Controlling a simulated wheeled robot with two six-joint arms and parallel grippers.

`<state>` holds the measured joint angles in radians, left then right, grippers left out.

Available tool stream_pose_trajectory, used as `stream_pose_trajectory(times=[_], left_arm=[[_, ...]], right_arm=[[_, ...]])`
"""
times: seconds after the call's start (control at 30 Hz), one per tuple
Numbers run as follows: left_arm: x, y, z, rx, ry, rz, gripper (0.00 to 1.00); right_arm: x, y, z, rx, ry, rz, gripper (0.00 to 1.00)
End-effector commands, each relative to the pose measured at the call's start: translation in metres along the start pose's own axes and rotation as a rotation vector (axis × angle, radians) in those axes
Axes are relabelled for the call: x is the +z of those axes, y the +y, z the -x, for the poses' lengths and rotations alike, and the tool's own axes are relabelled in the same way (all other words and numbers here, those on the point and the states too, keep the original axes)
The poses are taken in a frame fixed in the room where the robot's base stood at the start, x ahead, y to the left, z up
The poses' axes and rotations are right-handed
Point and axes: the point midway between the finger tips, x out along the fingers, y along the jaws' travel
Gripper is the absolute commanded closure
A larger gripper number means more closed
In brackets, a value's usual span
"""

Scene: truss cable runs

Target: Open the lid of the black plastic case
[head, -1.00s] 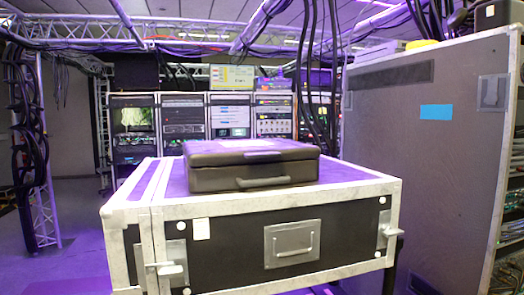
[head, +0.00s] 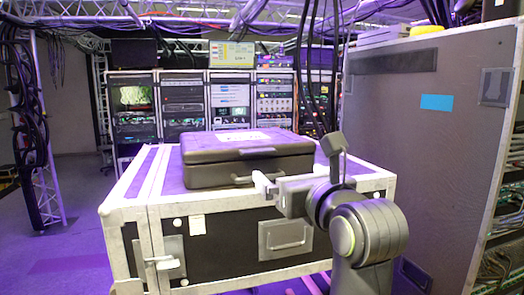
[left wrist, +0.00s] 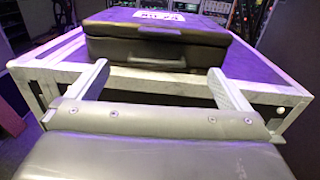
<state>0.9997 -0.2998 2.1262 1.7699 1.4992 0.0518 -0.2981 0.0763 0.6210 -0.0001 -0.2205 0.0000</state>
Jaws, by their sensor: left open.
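The black plastic case (head: 248,163) lies flat on the large flight case with its lid shut. A white label is on its lid, and a handle is on its front face. It also shows at the top of the left wrist view (left wrist: 157,47), with the handle (left wrist: 158,62) facing me. My left gripper (head: 265,184) is open and empty in front of the case's front face, near the handle. In the left wrist view its two fingers (left wrist: 160,82) are spread apart, pointing toward the case, with a gap between them and it. My right gripper does not show.
The flight case (head: 218,213) with metal edges and latches carries the black case; its top is bare around it. A tall grey cabinet (head: 415,170) stands close on the right. Equipment racks (head: 183,110) stand behind. Floor is open at the left.

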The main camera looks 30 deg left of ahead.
Motion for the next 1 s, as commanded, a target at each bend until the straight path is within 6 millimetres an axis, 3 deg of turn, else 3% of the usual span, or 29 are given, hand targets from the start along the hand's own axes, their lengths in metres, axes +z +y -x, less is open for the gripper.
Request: stream_pose_trajectory(times=[1.0], left_arm=[[0.003, 0.002, -0.150, 0.008, -0.002, -0.010, 0.00]], right_arm=[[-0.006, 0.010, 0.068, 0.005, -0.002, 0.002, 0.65]])
